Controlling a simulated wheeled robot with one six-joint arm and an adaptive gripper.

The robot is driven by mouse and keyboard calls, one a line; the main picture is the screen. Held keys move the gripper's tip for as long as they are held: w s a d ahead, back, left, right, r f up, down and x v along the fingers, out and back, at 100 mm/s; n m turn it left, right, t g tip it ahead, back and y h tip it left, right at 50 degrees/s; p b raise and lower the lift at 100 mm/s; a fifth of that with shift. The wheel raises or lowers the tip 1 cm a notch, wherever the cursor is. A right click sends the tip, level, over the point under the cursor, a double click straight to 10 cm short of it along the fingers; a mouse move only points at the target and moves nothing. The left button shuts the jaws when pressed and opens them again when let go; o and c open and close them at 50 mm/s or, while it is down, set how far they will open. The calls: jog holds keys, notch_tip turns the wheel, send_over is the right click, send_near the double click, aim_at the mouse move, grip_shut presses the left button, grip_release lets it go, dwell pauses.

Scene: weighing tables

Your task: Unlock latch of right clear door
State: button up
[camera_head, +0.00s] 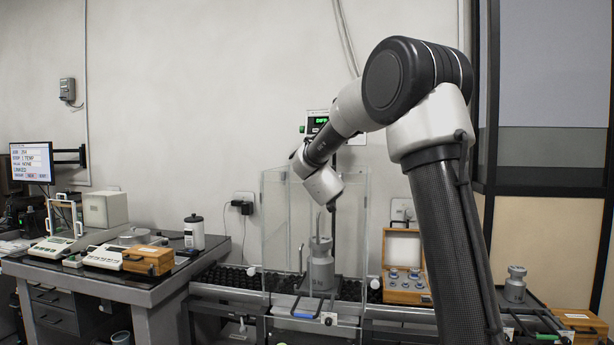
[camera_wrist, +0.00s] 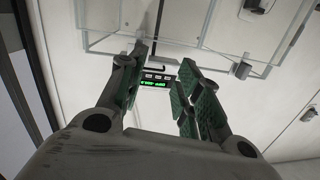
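The clear-walled enclosure shows in the head view, with its right clear pane (camera_head: 352,240) to the right of a large grey weight (camera_head: 320,270). A small white-and-dark fitting (camera_head: 328,319) sits at its lower front, beside a blue-edged bar (camera_head: 305,309); I cannot tell whether it is the latch. My gripper (camera_head: 331,206) points down at the enclosure's upper part, above the weight; its depth relative to the panes is unclear. In the wrist view my gripper (camera_wrist: 160,68) is open with green finger pads apart and nothing between them. Clear pane edges (camera_wrist: 270,65) cross the top.
A wooden box of small weights (camera_head: 405,288) stands open to the right. A balance table (camera_head: 110,285) with instruments is at the left. A green-lit display (camera_head: 318,123) hangs on the wall behind. Another weight (camera_head: 515,284) stands at far right.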

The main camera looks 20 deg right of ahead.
jog(key=w+d+r+h, duration=0.1)
jog(key=w+d+h, duration=0.1)
jog(key=w+d, duration=0.3)
jog(key=shift+d+r, duration=0.3)
jog(key=shift+d, duration=0.45)
jog(key=shift+c, duration=0.2)
grip_shut()
